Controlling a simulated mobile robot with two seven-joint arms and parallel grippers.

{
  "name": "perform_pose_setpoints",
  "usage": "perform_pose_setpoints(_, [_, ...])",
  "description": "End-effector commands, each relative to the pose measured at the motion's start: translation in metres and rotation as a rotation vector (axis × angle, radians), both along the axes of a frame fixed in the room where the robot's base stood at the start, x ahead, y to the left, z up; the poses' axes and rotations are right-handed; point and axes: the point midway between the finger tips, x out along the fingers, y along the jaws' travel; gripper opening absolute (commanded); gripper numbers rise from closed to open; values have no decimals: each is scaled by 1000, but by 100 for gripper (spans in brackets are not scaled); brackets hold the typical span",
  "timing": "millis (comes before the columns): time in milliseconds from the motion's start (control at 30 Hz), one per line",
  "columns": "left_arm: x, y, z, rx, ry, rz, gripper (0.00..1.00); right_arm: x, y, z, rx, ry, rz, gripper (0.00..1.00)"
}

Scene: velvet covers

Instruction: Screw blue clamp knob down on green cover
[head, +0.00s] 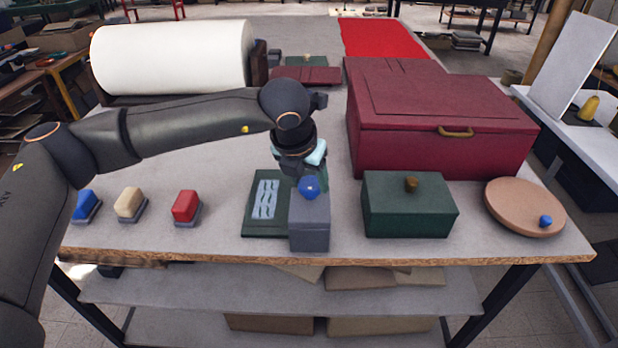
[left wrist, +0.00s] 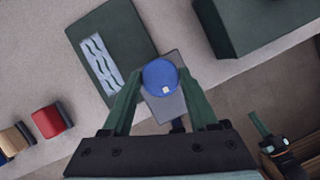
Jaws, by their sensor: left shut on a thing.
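The blue clamp knob (head: 309,187) sits at the top of a grey clamp block (head: 310,222). The block stands at the right edge of the flat green cover (head: 248,218), which has a pale wavy patch. My left gripper (left wrist: 157,85) comes down from above and is shut on the knob, with its green fingers on either side. The knob (left wrist: 160,74), the block (left wrist: 168,107) and the cover (left wrist: 130,35) also show in the left wrist view. Whether block and cover touch is unclear. What seems to be my right gripper (left wrist: 272,138) shows low at the right there; its jaws are unclear.
A green box (head: 410,215) with a brass knob stands right of the clamp. A large red case (head: 440,105) is behind it. A round board (head: 510,205) holds another blue knob (head: 545,221). Blue, beige and red stamp-like blocks (head: 186,206) stand left. The table's front edge is close.

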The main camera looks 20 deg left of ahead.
Motion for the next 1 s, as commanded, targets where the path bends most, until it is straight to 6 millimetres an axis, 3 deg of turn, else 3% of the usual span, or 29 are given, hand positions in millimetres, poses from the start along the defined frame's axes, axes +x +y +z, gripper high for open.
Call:
perform_pose_setpoints(200, [0, 0, 0, 1, 0, 1, 4, 0, 0, 0, 0, 0, 0, 0])
perform_pose_setpoints(567, [1, 1, -2, 0, -1, -65, 4, 0, 0, -9, 0, 0, 0, 0])
perform_pose_setpoints(1000, [2, 3, -2, -3, -1, -417, 4, 0, 0, -36, 0, 0, 0, 0])
